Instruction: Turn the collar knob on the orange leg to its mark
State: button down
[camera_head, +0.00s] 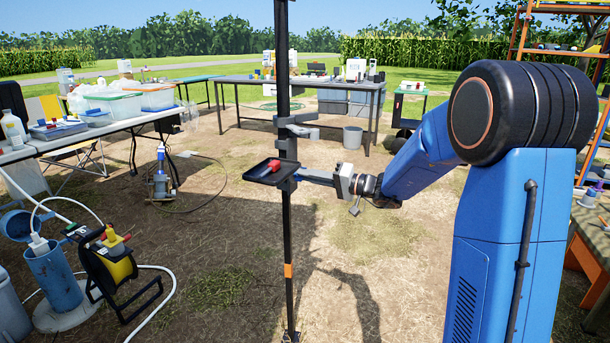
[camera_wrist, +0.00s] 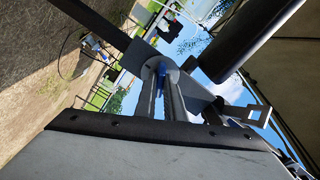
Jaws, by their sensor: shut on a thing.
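The leg with the orange band (camera_head: 288,270) is a dark upright pole (camera_head: 287,225) in the middle of the head view. A collar on it, at the height of a small black tray, is partly hidden. My gripper (camera_head: 303,177) reaches in from the right, level, with its fingertips at this collar. In the wrist view my gripper (camera_wrist: 162,88) is shut on the collar knob (camera_wrist: 158,66), a round grey end against a flat grey plate (camera_wrist: 135,60). Something blue shows between the fingers. I cannot make out the mark or the knob's angle to it.
The black tray (camera_head: 262,180) holds a red item (camera_head: 274,164) beside the pole. A grey clamp (camera_head: 297,120) sits higher on it. A loaded table (camera_head: 100,130) stands left, another (camera_head: 240,80) behind. A cable reel (camera_head: 118,268) is lower left. Ground right of the pole is open.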

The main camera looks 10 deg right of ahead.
jog(key=n, duration=1.2)
jog(key=c, duration=1.8)
grip_release()
jog(key=shift+o, duration=0.2)
jog(key=shift+d, duration=0.1)
jog(key=v, duration=1.7)
jog(key=shift+s, duration=0.15)
jog(key=shift+d, duration=0.1)
